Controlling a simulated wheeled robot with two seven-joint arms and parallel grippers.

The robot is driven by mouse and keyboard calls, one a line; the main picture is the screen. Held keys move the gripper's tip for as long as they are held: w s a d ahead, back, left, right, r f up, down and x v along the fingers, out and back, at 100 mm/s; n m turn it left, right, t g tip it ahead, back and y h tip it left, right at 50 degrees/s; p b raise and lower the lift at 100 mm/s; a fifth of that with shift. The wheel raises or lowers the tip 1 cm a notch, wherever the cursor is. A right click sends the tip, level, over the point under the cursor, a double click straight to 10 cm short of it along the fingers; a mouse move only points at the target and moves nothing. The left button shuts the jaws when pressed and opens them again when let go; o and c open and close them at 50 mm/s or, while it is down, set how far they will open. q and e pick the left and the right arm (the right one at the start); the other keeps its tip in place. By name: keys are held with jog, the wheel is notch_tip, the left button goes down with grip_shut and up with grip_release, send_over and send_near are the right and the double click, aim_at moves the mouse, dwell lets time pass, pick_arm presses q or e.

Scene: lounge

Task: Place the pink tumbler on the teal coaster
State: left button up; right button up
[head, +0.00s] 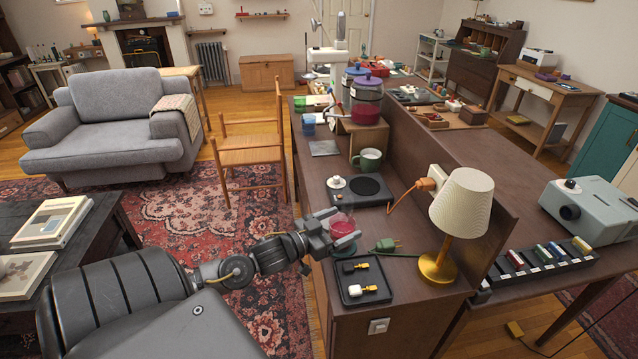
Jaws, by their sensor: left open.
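The pink tumbler (343,224) is upright near the left edge of the brown counter. My left gripper (340,229) is at it, with its open fingers around or beside the glass; whether they touch it I cannot tell. A teal edge, seemingly the teal coaster (346,251), shows just below the gripper and tumbler. Most of it is hidden, so I cannot tell for sure if the tumbler's base rests on it. My right gripper is not in view.
A black tray (362,283) with two small items lies in front of the tumbler. A hot plate (370,188) and green mug (369,160) are behind. A raised board edges the counter's right.

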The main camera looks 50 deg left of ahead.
pick_arm(q)
jog(key=b+v, duration=0.1)
jog(key=v, duration=1)
jog(key=shift+w, duration=0.1)
jog(key=s+a+f+n+g+y, duration=0.1)
jog(key=s+a+f+g+y, duration=0.15)
jog(key=f, duration=0.85)
jog(key=s+a+f+n+g+y, duration=0.1)
jog(key=s+a+f+g, duration=0.15)
jog(key=f, duration=0.85)
jog(key=s+a+f+n+g+y, duration=0.1)
jog(key=s+a+f+g+y, duration=0.15)
jog(key=f, duration=0.85)
jog(key=s+d+f+g, duration=0.2)
jog(key=s+d+f, duration=0.1)
jog(key=s+f, duration=0.3)
jog(key=s+d+f+g, duration=0.1)
jog(key=s+d+f, duration=0.25)
jog(key=f, duration=0.55)
jog(key=s+d+f+m+g+h, duration=0.1)
jog(key=s+d+f+g, duration=0.2)
jog(key=s+d+f, duration=0.2)
jog(key=s+d+f+m+g+h, duration=0.1)
jog(key=s+d+f+m+g, duration=0.1)
jog(key=s+d+f, duration=0.4)
jog(key=s+d+g, duration=0.1)
jog(key=s+d, duration=0.3)
jog(key=s, duration=0.1)
jog(key=shift+d, duration=0.2)
